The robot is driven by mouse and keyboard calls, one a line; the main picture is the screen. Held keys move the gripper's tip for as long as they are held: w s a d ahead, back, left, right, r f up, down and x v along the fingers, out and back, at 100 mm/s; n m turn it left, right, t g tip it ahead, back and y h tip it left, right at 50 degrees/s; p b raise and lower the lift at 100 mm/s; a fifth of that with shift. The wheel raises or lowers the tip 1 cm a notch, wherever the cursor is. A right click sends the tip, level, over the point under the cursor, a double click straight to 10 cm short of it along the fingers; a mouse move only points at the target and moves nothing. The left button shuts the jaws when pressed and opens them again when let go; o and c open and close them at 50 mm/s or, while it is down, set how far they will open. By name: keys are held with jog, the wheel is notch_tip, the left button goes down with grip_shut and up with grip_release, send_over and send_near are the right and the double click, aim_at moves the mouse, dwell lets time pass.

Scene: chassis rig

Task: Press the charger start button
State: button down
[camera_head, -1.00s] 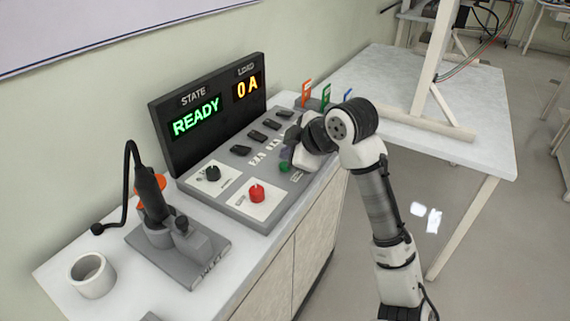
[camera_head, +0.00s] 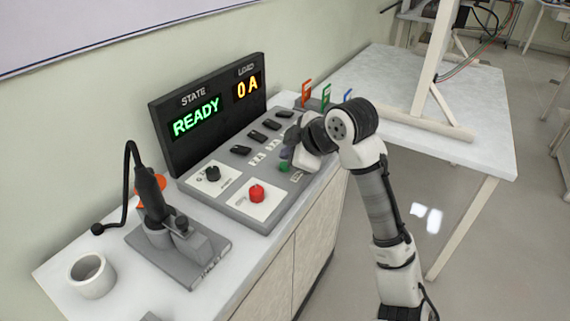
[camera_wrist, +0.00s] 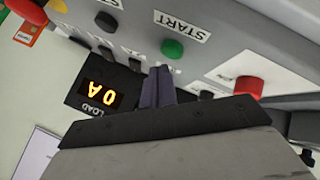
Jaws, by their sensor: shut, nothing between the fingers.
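The green start button (camera_head: 284,166) sits on the sloped grey control panel (camera_head: 237,209), beside a small white label. In the wrist view the green button (camera_wrist: 172,49) stands out from the panel beside the word START. My gripper (camera_head: 286,153) is at the panel just behind the green button. In the wrist view my gripper's fingers (camera_wrist: 157,78) are together and empty, pointing towards the panel near the green button. They look apart from it, but the exact gap is hard to tell. The display (camera_head: 196,119) reads READY and 0 A.
A red knob (camera_head: 257,194) and a black knob (camera_head: 212,174) are on the panel near the green button. Several black switches (camera_head: 257,136) line its back. A charger plug in a holder (camera_head: 178,243) and a white cup (camera_head: 92,276) stand at left. Coloured tags (camera_head: 326,95) stand behind.

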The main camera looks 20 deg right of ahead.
dwell(0.3)
jog(key=shift+f+b, duration=0.4)
jog(key=shift+f, duration=0.1)
jog(key=shift+f+b, duration=0.35)
jog(key=shift+f, duration=0.05)
dwell(0.6)
jog(key=shift+r, duration=0.1)
jog(key=shift+r+p, duration=0.7)
jog(key=shift+r, duration=0.1)
jog(key=shift+r+p, duration=1.95)
jog(key=shift+r, duration=0.6)
jog(key=shift+f, duration=0.1)
